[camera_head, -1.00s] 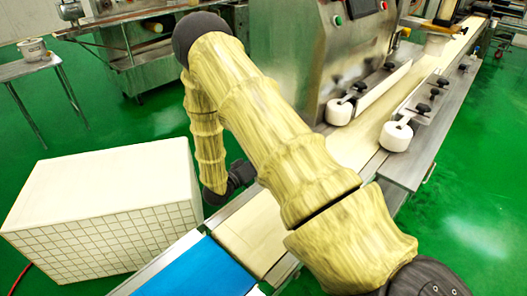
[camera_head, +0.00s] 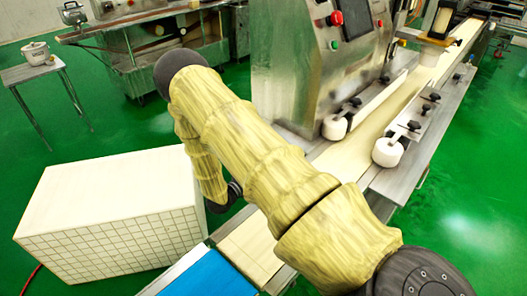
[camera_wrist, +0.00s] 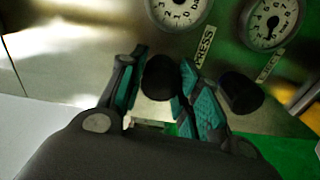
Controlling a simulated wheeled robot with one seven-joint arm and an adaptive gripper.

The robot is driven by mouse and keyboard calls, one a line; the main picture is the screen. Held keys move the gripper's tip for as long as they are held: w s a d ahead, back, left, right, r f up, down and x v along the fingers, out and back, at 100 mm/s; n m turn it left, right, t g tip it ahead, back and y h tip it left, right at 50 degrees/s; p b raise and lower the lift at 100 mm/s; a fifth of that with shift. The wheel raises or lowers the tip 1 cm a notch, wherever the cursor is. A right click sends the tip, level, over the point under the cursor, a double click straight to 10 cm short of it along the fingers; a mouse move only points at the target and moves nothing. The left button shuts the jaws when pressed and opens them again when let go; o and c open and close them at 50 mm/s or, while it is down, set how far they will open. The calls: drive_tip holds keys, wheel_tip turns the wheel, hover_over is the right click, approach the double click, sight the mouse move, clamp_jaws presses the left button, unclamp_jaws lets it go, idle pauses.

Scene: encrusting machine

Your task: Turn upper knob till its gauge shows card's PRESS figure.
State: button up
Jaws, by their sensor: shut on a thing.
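In the wrist view, my gripper (camera_wrist: 163,60) has its teal-padded fingers on either side of a round black knob (camera_wrist: 160,80) and is shut on it. A white dial gauge (camera_wrist: 180,10) above this knob is cut off by the top edge; its needle cannot be read. A PRESS label (camera_wrist: 203,46) sits beside that gauge. A second black knob (camera_wrist: 240,92) is to the right, outside the fingers. A second gauge (camera_wrist: 272,20) stands above it, its dark needle pointing down in the picture. I cannot make out the card.
In the head view, the steel machine (camera_head: 290,70) carries a red button (camera_head: 336,18) and a screen. A conveyor (camera_head: 350,150) with white rollers runs beside it. A white tiled box (camera_head: 110,220) stands at left. A small table (camera_head: 35,70) is behind it; green floor is open at right.

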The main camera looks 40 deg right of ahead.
drive_tip(key=shift+w, duration=0.1)
idle(0.3)
drive_tip(key=o, duration=0.7)
drive_tip(key=shift+o, duration=0.2)
drive_tip(key=shift+a, duration=0.15)
drive_tip(key=s+a, duration=0.1)
drive_tip(key=a, duration=1)
drive_tip(key=shift+a, duration=0.35)
